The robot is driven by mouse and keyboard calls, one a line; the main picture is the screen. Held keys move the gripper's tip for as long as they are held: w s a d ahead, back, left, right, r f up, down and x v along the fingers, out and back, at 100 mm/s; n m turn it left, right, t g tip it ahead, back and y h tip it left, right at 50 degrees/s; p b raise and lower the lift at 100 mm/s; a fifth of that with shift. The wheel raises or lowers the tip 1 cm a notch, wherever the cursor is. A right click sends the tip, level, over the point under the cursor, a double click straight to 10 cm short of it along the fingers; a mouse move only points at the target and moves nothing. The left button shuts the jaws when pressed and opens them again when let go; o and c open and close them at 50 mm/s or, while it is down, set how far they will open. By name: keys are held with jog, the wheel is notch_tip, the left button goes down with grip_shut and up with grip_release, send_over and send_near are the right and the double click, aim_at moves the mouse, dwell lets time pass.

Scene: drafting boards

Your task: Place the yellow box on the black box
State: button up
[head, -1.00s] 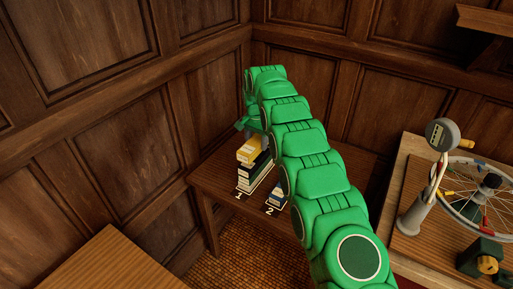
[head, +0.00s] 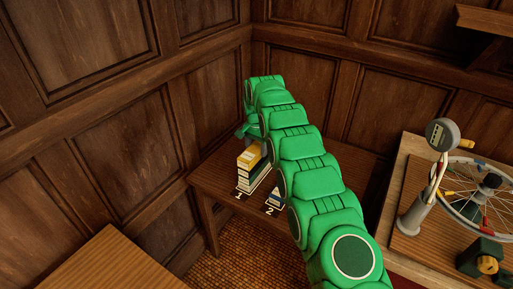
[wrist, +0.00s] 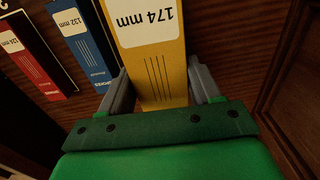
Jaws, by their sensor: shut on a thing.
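The yellow box (head: 249,157) is at the top of a stack at the left end of the low wooden table. The black box (head: 250,182) shows below it, with pale edges; I cannot tell whether the two touch. My gripper (head: 250,133) is just behind the yellow box, partly hidden by my arm. In the wrist view, the yellow box (wrist: 160,65), labelled 174 mm, is between the two grey fingers of my gripper (wrist: 158,82), which are shut on it. The black box is not clear in the wrist view.
A blue box (head: 276,197) stands right of the stack near the mark 2; it also shows in the wrist view (wrist: 82,45). A red box (wrist: 30,60) stands beyond it. A bench with a wheel (head: 480,195) stands at right. Panelled walls close the corner.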

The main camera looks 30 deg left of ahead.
aim_at(257, 147)
jog(key=shift+f, duration=0.1)
jog(key=o, duration=1.2)
jog(key=shift+r, duration=3.95)
